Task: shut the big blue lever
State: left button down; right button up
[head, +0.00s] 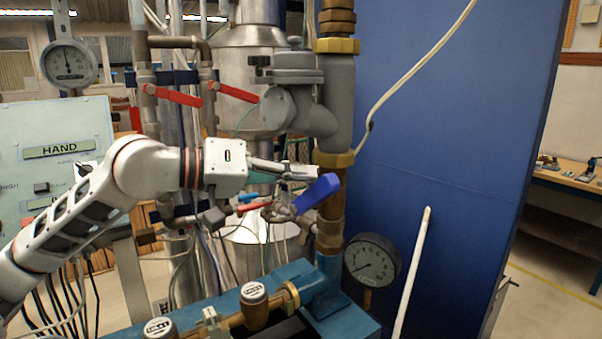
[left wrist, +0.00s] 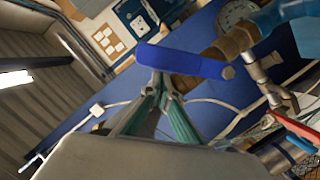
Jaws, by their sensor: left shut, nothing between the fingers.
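The big blue lever (head: 317,193) sits on the brass and grey vertical pipe in the head view, slanting up to the right from its pivot. In the left wrist view the blue lever (left wrist: 182,61) lies across the picture just beyond my fingertips. My left gripper (head: 312,173) is shut and empty, with its tips close above the lever in the head view. In the left wrist view the left gripper's fingertips (left wrist: 160,78) meet at the lever's lower edge; I cannot tell whether they touch it. My right gripper is in neither view.
Red levers (head: 236,92) sit on pipes behind my arm. A small blue handle (head: 248,197) and a red one are just left of the big lever. A round gauge (head: 371,262) stands below right. A blue panel (head: 460,120) fills the right side.

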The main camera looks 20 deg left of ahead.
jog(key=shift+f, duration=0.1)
pick_arm(q)
jog(key=shift+s+d+f+m+b, duration=0.2)
jog(key=shift+d+f+m+b, duration=0.05)
jog(key=shift+m+b, duration=0.15)
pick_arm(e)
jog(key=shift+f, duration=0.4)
pick_arm(q)
jog(key=shift+s+d+f+b, duration=0.25)
jog(key=shift+d+f+b, duration=0.05)
jog(key=shift+f+b, duration=0.1)
jog(key=s+d+f+b, duration=0.2)
jog(key=d+f+b, duration=0.1)
jog(key=f+b, duration=0.2)
jog(key=shift+s+b, duration=0.15)
jog(key=shift+b, duration=0.6)
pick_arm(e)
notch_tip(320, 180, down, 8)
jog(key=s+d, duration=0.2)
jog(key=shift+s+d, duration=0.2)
pick_arm(q)
jog(key=shift+f, duration=0.1)
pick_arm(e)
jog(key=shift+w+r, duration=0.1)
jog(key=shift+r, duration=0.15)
